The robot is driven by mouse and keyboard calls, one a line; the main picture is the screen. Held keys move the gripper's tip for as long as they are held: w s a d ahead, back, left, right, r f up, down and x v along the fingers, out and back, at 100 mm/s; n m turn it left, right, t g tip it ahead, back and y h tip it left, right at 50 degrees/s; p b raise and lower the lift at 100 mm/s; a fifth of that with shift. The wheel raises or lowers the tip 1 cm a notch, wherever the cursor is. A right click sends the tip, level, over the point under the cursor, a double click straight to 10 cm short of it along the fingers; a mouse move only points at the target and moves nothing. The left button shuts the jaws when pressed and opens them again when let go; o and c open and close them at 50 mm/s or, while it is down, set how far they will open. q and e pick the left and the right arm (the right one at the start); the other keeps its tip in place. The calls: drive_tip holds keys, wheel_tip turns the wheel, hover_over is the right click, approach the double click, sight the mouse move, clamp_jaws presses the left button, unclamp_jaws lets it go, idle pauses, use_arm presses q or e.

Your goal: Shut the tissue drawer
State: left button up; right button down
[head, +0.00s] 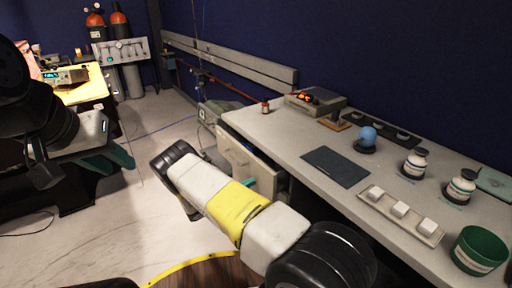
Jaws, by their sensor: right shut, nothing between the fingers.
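The tissue drawer (233,152) is a pale drawer under the left end of the grey desk. It stands pulled out, with a dark gap behind its front. Its lower part and most of its inside are hidden by my right arm. My right gripper shows only as a teal fingertip (249,182) beside the drawer, past the arm's yellow band; the rest is hidden. The fingers look shut and empty; I cannot tell whether they touch the drawer. My left gripper (119,156), with teal fingers, is at the left, far from the drawer. Its opening is unclear.
The desk (290,138) holds a dark mat (336,167), a tray of white blocks (400,210), bottles (460,185), a blue ball on a stand (367,137) and a green pot (478,250). A yellow-topped bench (85,90) stands left. Floor between is mostly clear.

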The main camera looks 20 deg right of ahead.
idle(0.4)
drive_tip(key=shift+x, duration=4.1)
drive_tip(key=v, duration=1.2)
drive_tip(key=s+d+r+m+g+y, duration=0.2)
drive_tip(key=s+r+m+g+y, duration=0.3)
drive_tip(key=r, duration=0.7)
drive_tip(key=s+d+r+m+g+y, duration=0.2)
drive_tip(key=s+r+m+y, duration=0.35)
drive_tip(key=r+m, duration=0.4)
drive_tip(key=s+a+r+m+t+y, duration=0.2)
drive_tip(key=s+r+m+t+y, duration=0.1)
drive_tip(key=s+r, duration=0.7)
drive_tip(key=s+a+r+m+t+y, duration=0.3)
drive_tip(key=s+r+m+t+y, duration=0.1)
drive_tip(key=s+r, duration=0.5)
drive_tip(key=shift+s+r+y, duration=0.4)
drive_tip(key=shift+s+y, duration=0.45)
drive_tip(key=shift+s, duration=0.3)
